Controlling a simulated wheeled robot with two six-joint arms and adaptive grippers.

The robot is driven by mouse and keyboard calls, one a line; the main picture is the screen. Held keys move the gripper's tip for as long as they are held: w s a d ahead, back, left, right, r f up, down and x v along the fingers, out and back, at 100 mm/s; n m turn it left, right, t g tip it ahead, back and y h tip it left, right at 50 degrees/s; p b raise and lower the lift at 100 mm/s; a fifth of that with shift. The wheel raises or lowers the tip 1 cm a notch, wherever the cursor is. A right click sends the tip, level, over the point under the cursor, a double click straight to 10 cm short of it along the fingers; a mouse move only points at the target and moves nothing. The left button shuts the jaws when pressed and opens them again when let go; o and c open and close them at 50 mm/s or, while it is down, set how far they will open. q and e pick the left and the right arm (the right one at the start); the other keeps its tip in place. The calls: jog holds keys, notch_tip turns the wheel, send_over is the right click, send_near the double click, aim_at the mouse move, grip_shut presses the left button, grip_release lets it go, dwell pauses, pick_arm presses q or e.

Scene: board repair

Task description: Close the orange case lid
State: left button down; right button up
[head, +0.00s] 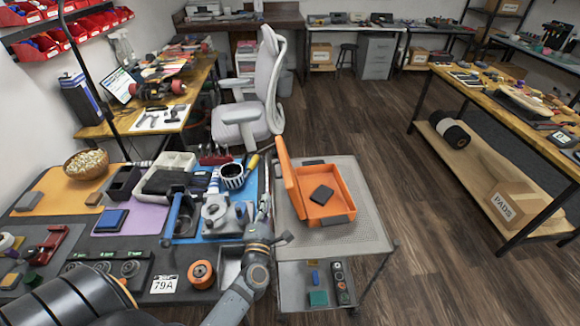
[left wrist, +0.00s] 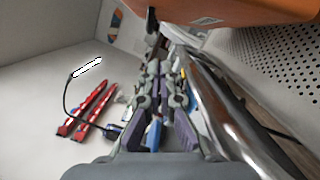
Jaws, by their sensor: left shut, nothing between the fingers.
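The orange case (head: 325,183) stands on the perforated top of a grey cart, with a dark block (head: 321,195) inside it. Its lid (head: 287,178) is open, standing nearly upright along the case's left side. My left gripper (head: 265,199) is shut and empty, just left of the lid near the cart's left edge. In the left wrist view the shut fingers (left wrist: 163,75) point away from the camera, and an orange surface (left wrist: 235,12) of the case or lid hangs at the upper right. I cannot tell whether gripper and lid touch. My right gripper is not in view.
The cart top (head: 345,238) is bare in front of the case. The workbench on the left is crowded with a striped mug (head: 232,177), an orange spool (head: 201,273) and several tools. A grey office chair (head: 255,100) stands behind. Open floor lies to the right.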

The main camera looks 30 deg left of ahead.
pick_arm(q)
jog(key=shift+s+a+r, duration=0.1)
jog(key=shift+a+r, duration=0.05)
jog(key=shift+s+d+r, duration=0.25)
jog(key=shift+s+r, duration=0.2)
jog(key=shift+r, duration=0.1)
jog(key=p+x, duration=0.1)
jog(key=x, duration=0.7)
jog(key=shift+w+a+p, duration=0.1)
jog(key=shift+w+p, duration=0.2)
jog(key=shift+p, duration=0.05)
jog(key=shift+x, duration=0.85)
jog(key=shift+s+f, duration=0.1)
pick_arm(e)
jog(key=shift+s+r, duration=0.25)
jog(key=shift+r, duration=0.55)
